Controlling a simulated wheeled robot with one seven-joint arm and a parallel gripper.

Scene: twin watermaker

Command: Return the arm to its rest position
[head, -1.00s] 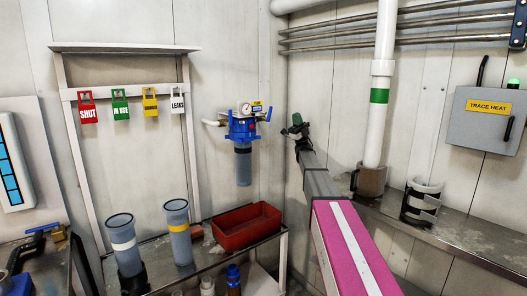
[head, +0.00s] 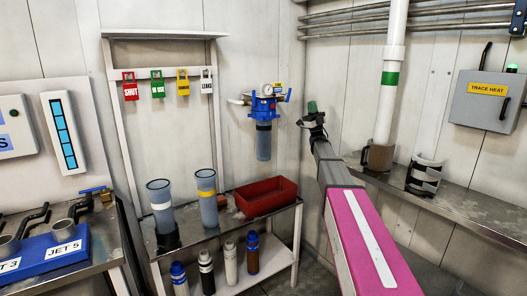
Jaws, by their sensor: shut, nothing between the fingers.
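My arm reaches up from the lower right of the head view, with a magenta, white-striped link and a grey forearm. At its far end is my gripper (head: 312,112), small and dark with a green part at its tip. It is shut with nothing held. It appears in front of the wall corner, right of the blue filter unit (head: 264,108), with a gap between them in the picture. Its fingers are too small to make out in detail.
A bench (head: 293,214) holds a red tub (head: 265,197) and two grey filter housings (head: 207,200); several bottles (head: 206,271) stand on its lower shelf. A white pipe (head: 391,80) and a trace heat box (head: 487,101) are at the right.

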